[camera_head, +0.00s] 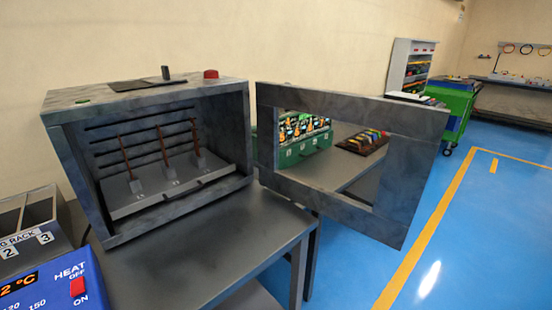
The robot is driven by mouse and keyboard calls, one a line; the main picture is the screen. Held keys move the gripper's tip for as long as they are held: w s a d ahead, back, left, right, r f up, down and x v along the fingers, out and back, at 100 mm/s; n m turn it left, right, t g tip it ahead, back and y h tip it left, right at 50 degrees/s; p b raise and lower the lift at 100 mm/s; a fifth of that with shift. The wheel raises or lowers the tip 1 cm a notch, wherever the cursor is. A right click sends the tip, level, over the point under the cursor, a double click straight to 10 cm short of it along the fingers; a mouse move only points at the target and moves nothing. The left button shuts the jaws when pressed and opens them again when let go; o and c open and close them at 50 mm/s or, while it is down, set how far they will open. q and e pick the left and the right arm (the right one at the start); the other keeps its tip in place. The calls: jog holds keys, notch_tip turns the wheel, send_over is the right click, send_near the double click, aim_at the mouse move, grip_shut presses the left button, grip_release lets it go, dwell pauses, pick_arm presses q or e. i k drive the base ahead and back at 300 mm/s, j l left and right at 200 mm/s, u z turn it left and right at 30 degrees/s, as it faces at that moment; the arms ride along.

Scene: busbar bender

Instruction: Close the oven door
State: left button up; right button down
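The oven (150,154) is a grey metal box standing on a grey table, left of centre. Its front is uncovered, and copper-coloured bars with grey ends stand on a tray (176,194) inside. The oven door (410,170) is a grey frame with a large window, swung wide open to the right of the oven. The hinge side is near the oven's right edge, and the door reaches out past the table over the blue floor. Neither of my grippers shows in the head view.
The table (215,255) has bare room in front of the oven. A blue heater box (50,290) and a numbered rack (30,235) stand at the left. A green case (290,158) and dark tray (362,142) show through the door window. A green cart (452,105) stands farther back.

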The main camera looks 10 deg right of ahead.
aim_at(416, 131)
jog(key=i+l+u, duration=0.1)
jog(key=l+u, duration=0.15)
jog(key=u, duration=0.15)
jog(key=l+u, duration=0.3)
jog(key=u, duration=0.15)
jog(key=l+u, duration=0.4)
jog(key=i+j, duration=0.05)
jog(key=j, duration=0.05)
